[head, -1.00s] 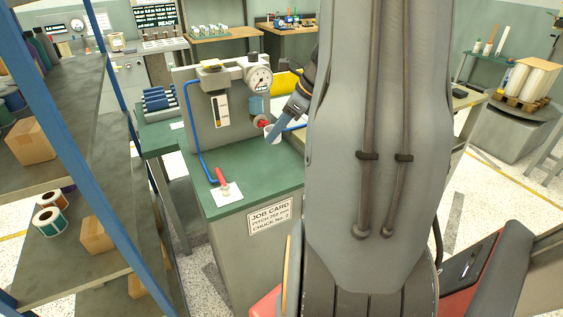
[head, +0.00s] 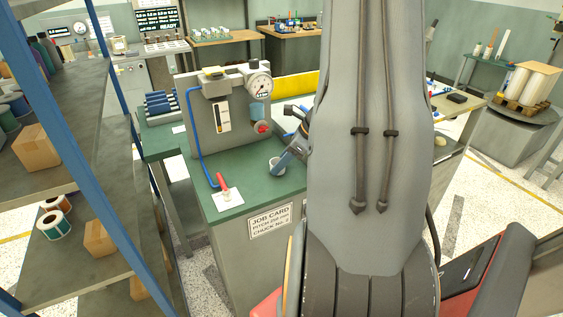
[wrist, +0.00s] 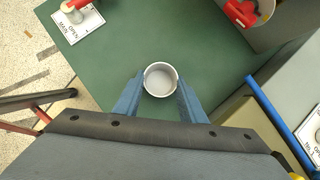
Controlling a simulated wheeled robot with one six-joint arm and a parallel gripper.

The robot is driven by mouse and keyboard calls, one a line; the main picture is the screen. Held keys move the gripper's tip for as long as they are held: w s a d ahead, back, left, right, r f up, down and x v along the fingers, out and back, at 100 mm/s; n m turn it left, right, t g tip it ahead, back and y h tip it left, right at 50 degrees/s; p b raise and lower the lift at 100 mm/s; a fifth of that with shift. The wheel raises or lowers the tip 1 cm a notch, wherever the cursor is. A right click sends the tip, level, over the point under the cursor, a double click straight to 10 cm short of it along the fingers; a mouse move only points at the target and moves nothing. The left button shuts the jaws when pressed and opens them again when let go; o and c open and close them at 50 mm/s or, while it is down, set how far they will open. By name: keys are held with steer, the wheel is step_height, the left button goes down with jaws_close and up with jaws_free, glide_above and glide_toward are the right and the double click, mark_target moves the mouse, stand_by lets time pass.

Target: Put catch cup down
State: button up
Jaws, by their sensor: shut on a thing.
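The catch cup (wrist: 160,80) is a small round light-grey cup, open at the top. In the wrist view it sits between the blue fingers of my gripper (wrist: 160,98), which are shut on it from both sides. In the head view the cup (head: 277,164) is upright, low at the green bench top, with my gripper (head: 283,161) coming in from the right. I cannot tell whether its base touches the bench. My arm hides part of the gripper.
The green bench top (head: 215,168) has free room left of the cup. A gauge panel (head: 205,122) with a red valve knob (head: 263,128) stands behind. A red-handled valve on a white tag (head: 227,196) is at the front left. Blue pipe runs down the panel.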

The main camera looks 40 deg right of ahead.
steer(key=shift+f, duration=0.1)
steer(key=o, duration=0.6)
steer(key=shift+f, duration=0.1)
steer(key=o, duration=0.5)
steer(key=shift+c, duration=0.2)
